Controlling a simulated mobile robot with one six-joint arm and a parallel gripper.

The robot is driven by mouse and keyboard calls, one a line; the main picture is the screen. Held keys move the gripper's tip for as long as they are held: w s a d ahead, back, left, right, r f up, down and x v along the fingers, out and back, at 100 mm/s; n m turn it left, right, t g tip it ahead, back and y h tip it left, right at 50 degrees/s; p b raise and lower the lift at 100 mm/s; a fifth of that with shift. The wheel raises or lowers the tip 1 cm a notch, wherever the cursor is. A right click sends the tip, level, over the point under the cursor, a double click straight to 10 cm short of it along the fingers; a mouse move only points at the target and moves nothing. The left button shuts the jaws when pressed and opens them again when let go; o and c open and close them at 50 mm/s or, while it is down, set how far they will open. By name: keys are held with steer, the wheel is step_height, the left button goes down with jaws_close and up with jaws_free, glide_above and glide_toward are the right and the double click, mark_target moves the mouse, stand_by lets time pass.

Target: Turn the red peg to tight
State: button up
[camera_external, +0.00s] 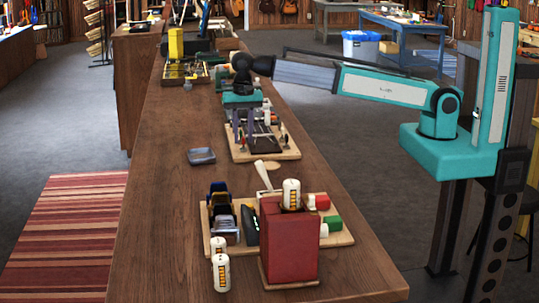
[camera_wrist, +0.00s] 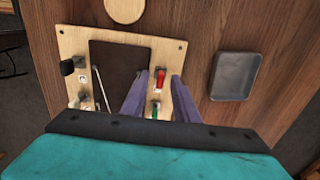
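The red peg (camera_wrist: 160,79) stands at the right side of a dark plate (camera_wrist: 122,65) on a light wooden board (camera_wrist: 72,40) in the wrist view. A green-tipped peg (camera_wrist: 155,109) is nearer me on the same side; a black peg (camera_wrist: 67,67) and pale pegs are on the left side. My gripper (camera_wrist: 159,76) is open, its two purple fingers apart on either side of the red peg in this view. Contact cannot be told.
A grey dish (camera_wrist: 234,76) lies right of the board. A round wooden disc (camera_wrist: 125,9) lies beyond it. In the external view a red box (camera_external: 289,243), white cylinders (camera_external: 220,272) and another loaded board stand at the near end of the bench (camera_external: 150,220). More items stand farther back.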

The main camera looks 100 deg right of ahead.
jaws_close()
steer(key=shift+n, duration=0.3)
steer(key=n, duration=0.5)
steer(key=shift+n, duration=0.3)
steer(key=n, duration=0.6)
stand_by(0.3)
steer(key=shift+o, duration=0.2)
jaws_free()
